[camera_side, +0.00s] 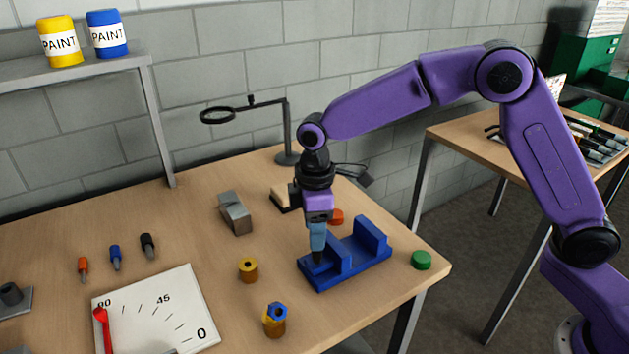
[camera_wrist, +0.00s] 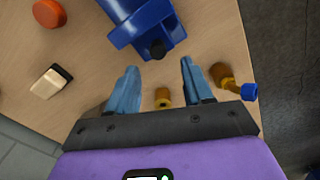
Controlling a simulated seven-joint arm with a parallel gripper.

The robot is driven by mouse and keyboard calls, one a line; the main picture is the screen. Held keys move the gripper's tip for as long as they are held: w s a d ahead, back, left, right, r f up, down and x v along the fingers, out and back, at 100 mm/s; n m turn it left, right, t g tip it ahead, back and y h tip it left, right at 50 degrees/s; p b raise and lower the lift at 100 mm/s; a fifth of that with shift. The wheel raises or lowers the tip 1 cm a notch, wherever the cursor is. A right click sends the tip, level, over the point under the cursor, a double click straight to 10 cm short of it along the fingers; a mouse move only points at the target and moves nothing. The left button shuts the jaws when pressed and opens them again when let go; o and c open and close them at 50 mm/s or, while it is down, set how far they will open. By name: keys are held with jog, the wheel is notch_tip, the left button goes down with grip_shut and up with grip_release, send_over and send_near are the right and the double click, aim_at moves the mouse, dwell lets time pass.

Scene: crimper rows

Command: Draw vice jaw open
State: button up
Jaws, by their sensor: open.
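The blue vice (camera_side: 345,272) stands near the table's right front edge, with two raised jaws and a gap between them. In the wrist view the vice (camera_wrist: 145,18) is at the top, its near end carrying a dark knob (camera_wrist: 157,50). My gripper (camera_side: 318,256) points down at the vice's left end, beside the left jaw, and partly hides that end. In the wrist view my gripper (camera_wrist: 159,66) is open, with its blue fingers spread on either side of the knob's line. The knob lies just beyond the fingertips. I cannot tell whether either finger touches it.
A brass spool (camera_side: 248,270) and a brass piece with a blue top (camera_side: 274,322) stand left of the vice. A green cap (camera_side: 421,260) is right, an orange cap (camera_side: 336,216) behind. A grey block (camera_side: 235,213) and magnifier stand (camera_side: 287,135) are farther back.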

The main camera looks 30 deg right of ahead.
notch_tip(320, 180, up, 12)
jog(key=shift+r, duration=0.2)
jog(key=shift+s, duration=0.1)
dwell(0.4)
jog(key=s+d+f, duration=0.2)
jog(key=s+d, duration=0.4)
jog(key=s, duration=0.3)
jog(key=s+d+f, duration=0.3)
jog(key=s+d, duration=0.3)
jog(key=s, duration=0.4)
jog(key=s+d+f+m, duration=0.1)
jog(key=s+d+f, duration=0.1)
jog(key=s+d, duration=0.5)
jog(key=s, duration=0.3)
jog(key=shift+s+f, duration=0.2)
jog(key=shift+s, duration=0.05)
